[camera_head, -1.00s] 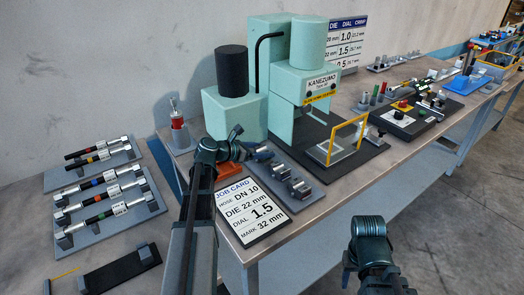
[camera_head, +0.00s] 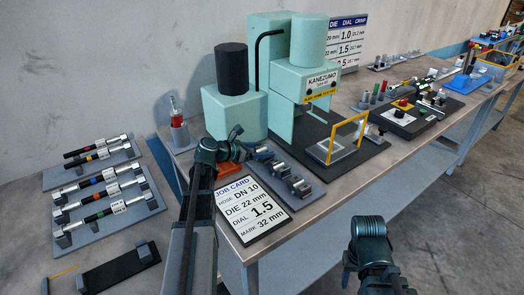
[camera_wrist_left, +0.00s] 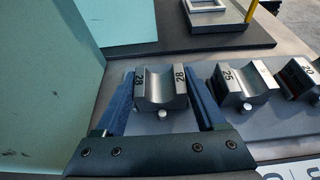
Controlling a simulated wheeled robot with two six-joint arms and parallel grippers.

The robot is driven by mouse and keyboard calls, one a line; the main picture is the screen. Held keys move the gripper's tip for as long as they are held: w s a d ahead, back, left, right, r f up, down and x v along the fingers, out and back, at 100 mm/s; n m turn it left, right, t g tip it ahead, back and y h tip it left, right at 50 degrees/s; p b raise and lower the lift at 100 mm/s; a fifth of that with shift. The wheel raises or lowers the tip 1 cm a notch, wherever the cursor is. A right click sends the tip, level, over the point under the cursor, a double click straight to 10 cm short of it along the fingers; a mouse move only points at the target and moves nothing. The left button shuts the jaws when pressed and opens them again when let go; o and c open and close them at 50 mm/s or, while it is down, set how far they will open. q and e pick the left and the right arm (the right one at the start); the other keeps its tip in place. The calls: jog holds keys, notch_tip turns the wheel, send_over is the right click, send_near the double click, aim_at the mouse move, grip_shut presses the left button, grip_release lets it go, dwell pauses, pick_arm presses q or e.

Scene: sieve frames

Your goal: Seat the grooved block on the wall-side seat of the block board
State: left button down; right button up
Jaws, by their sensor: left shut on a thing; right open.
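The grooved block (camera_wrist_left: 160,88), grey and marked 28, has a curved groove across its top and a pale knob at its front. My left gripper (camera_wrist_left: 162,100) is shut on it, with one blue finger on each side. The block is at the wall-side end of the grey block board (camera_wrist_left: 270,133); whether it rests fully down on its seat I cannot tell. In the head view my left gripper (camera_head: 255,152) is over that end of the board (camera_head: 309,198) and hides much of the block. My right gripper (camera_head: 368,255) is open and empty, in front of the bench.
Beside the held block stand a block marked 25 (camera_wrist_left: 240,86) and one marked 20 (camera_wrist_left: 298,78). The green machine (camera_head: 305,75) rises close behind. The job card (camera_head: 250,208) lies in front of the board. A yellow-framed guard (camera_head: 345,140) stands to the right.

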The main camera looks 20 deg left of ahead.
pick_arm(q)
jog(key=shift+f, duration=0.15)
grip_release()
jog(key=shift+s, duration=0.1)
jog(key=p+v, duration=0.4)
jog(key=v, duration=0.8)
jog(key=shift+s+a+r+p, duration=0.15)
jog(key=shift+s+r+p, duration=0.15)
jog(key=shift+p, duration=0.1)
jog(key=shift+s+a+r, duration=0.1)
jog(key=shift+s+a, duration=0.15)
jog(key=shift+s, duration=0.15)
